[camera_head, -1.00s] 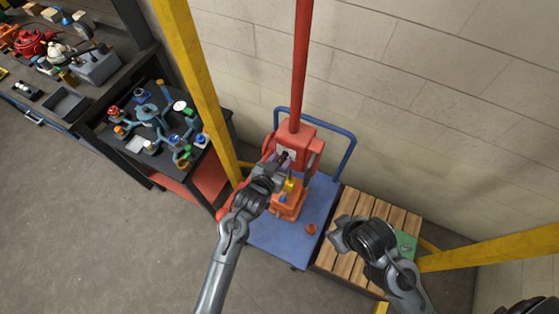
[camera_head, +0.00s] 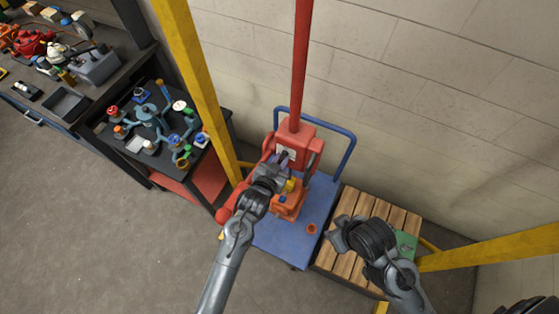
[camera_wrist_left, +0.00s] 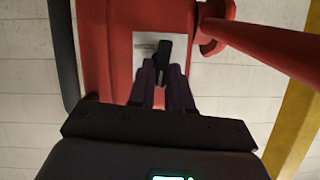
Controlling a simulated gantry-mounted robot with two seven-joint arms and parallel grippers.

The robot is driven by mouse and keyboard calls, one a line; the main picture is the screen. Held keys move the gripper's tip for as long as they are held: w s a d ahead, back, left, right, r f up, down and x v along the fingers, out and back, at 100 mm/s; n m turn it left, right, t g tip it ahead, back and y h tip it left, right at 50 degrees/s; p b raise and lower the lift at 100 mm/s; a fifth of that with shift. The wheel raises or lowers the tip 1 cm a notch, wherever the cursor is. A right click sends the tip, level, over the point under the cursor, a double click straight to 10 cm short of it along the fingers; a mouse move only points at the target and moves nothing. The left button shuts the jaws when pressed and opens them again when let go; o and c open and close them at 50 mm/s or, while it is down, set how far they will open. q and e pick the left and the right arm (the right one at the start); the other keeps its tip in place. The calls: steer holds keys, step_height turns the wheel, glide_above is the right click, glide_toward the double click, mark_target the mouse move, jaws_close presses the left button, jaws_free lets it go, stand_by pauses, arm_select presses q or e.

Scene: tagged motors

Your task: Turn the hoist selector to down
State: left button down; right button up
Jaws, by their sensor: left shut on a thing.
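The red hoist housing (camera_head: 297,134) stands at the foot of the red mast, against the wall. The hoist selector is a small black handle (camera_wrist_left: 164,49) on a white plate (camera_wrist_left: 148,40) on the housing's face, and it stands roughly upright in the left wrist view. My left gripper (camera_wrist_left: 162,76) is shut on the selector, its dark fingers on either side of the lower end. In the head view my left gripper (camera_head: 281,161) reaches the white plate and hides most of the handle. My right gripper (camera_head: 341,235) hangs over the wooden pallet, away from the hoist; its fingers are unclear.
A blue cart (camera_head: 290,243) carries an orange motor (camera_head: 288,206) and a small orange cup (camera_head: 311,229). The slatted pallet (camera_head: 349,203) bears a green plate (camera_head: 406,243). A yellow post (camera_head: 195,80) rises left of the hoist. A dark table (camera_head: 108,150) of parts stands farther left.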

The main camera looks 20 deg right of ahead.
arm_select(q)
steer(key=shift+s+d+f+m+t+y+b, duration=0.25)
steer(key=shift+m+t+b, duration=0.7)
steer(key=shift+m, duration=1.1)
steer(key=shift+s+d+f+m+t+y+b, duration=0.15)
steer(key=shift+f+m+t+y+b, duration=0.35)
steer(key=shift+m+t, duration=1.2)
steer(key=shift+s+d+f+m+t+y+b, duration=0.15)
steer(key=shift+m+t+b, duration=0.65)
steer(key=shift+m, duration=1.65)
steer(key=c, duration=1.1)
jaws_free()
steer(key=shift+c, duration=0.2)
steer(key=shift+s+a, duration=0.1)
steer(key=shift+s, duration=0.05)
